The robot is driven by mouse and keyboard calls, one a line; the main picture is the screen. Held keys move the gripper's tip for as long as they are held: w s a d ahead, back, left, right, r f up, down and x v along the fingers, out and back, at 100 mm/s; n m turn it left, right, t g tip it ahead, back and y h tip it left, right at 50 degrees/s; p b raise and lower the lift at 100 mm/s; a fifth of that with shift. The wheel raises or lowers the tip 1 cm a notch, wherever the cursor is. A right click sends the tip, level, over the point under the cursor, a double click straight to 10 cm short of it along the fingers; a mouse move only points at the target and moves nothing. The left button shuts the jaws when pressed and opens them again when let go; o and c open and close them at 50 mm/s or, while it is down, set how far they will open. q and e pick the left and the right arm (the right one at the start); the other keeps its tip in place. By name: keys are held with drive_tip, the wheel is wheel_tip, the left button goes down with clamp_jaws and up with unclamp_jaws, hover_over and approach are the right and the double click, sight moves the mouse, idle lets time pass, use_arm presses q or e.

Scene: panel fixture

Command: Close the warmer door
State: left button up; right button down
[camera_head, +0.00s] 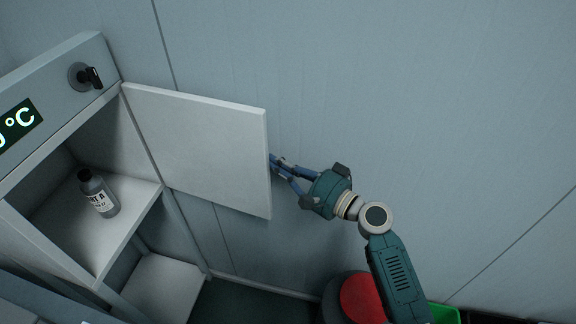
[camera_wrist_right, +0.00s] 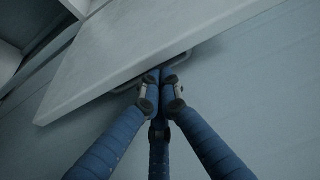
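The warmer door (camera_head: 205,145) is a flat pale panel. It stands open, swung out to the right from the warmer cabinet (camera_head: 138,205), so the compartment lies exposed. My right gripper (camera_head: 275,162) is at the door's free edge, its blue fingers reaching to the far face. In the right wrist view the fingertips (camera_wrist_right: 160,78) come together at a thin metal door handle (camera_wrist_right: 183,60) below the edge of the door (camera_wrist_right: 140,45). They appear shut on it; the exact contact is partly hidden by the fingers. My left gripper is not in view.
A black knob (camera_head: 92,78) and a temperature display (camera_head: 18,124) are on the cabinet top. A red round object (camera_head: 362,298) and a green bin (camera_head: 444,314) are below. The grey wall behind is bare.

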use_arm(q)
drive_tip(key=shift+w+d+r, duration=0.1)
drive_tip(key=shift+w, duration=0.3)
use_arm(e)
drive_tip(key=shift+w+a, duration=0.1)
